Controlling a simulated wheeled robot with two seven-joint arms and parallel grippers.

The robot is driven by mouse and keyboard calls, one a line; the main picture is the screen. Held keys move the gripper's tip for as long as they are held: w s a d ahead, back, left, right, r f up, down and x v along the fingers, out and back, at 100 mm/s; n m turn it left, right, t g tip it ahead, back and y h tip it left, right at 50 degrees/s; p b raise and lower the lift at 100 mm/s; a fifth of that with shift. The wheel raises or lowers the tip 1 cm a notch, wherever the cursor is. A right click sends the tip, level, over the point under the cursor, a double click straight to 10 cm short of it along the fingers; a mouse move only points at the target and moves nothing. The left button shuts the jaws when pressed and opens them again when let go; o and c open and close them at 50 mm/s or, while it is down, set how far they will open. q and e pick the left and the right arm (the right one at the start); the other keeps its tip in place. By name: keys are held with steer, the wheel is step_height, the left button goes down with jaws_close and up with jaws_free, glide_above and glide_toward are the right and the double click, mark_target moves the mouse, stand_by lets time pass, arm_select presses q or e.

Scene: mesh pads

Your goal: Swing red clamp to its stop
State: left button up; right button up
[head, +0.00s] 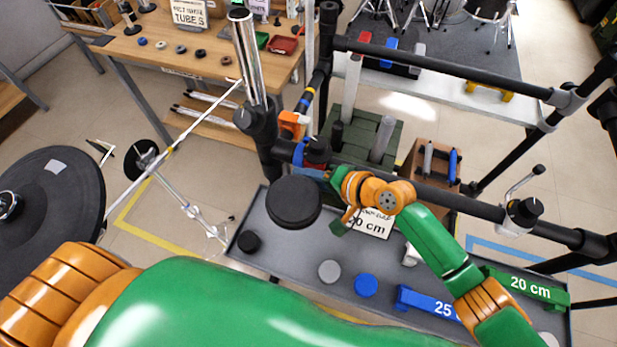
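The red clamp (317,151) sits on the dark bar beside the upright post, with a blue collar (298,153) just left of it and an orange clamp (291,121) above. My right gripper (337,184) is at the end of the green and orange arm from the lower right. Its tip is close to the red clamp's lower right side. I cannot tell whether they touch or whether the fingers are open, as the wrist covers part of them. My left gripper is not in view; a large green and orange arm link crosses the bottom.
Dark rack bars (450,68) run across the upper right. A chrome tube (248,60) rises from the post. A black drum pad (48,205) stands left.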

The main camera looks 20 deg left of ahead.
steer(key=shift+s+f, duration=0.15)
steer(key=v, duration=0.7)
stand_by(0.4)
